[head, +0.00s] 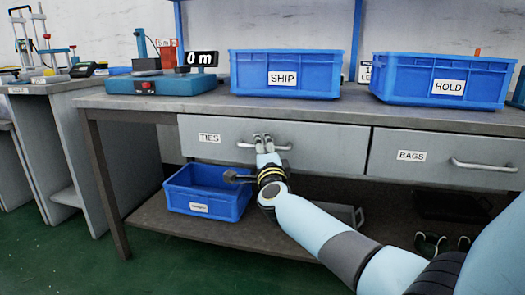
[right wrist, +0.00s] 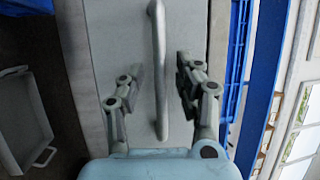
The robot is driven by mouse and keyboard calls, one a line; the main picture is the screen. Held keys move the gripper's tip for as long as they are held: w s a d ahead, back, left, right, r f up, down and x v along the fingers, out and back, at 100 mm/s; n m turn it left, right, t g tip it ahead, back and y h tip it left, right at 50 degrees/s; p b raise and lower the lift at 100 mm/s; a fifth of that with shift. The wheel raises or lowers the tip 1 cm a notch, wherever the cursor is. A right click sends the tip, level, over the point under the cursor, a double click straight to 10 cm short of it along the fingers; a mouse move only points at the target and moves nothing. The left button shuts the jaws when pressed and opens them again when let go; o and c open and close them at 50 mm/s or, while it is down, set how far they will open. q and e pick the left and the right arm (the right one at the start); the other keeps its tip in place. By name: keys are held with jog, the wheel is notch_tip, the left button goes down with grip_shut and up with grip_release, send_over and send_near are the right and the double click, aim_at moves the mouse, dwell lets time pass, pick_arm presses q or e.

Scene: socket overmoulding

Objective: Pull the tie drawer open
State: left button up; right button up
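The tie drawer (head: 325,150), labelled TIES, is a grey front under the bench top and looks shut, flush with its neighbour. Its silver bar handle (head: 284,147) runs across the front, partly hidden by my right gripper (head: 263,138). In the right wrist view the handle (right wrist: 158,75) stands between the two fingers of my right gripper (right wrist: 158,88). The fingers are apart, one on each side of the bar, with visible gaps. My left gripper does not show.
The BAGS drawer (head: 430,158) is to the right. The blue SHIP bin (head: 285,62) and HOLD bin (head: 443,70) stand on the bench top (head: 215,102). A blue bin (head: 210,202) sits on the lower shelf (head: 225,231), below the drawer and left of my right arm.

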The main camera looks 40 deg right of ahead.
grip_shut()
jog(key=shift+s, duration=0.1)
dwell(0.5)
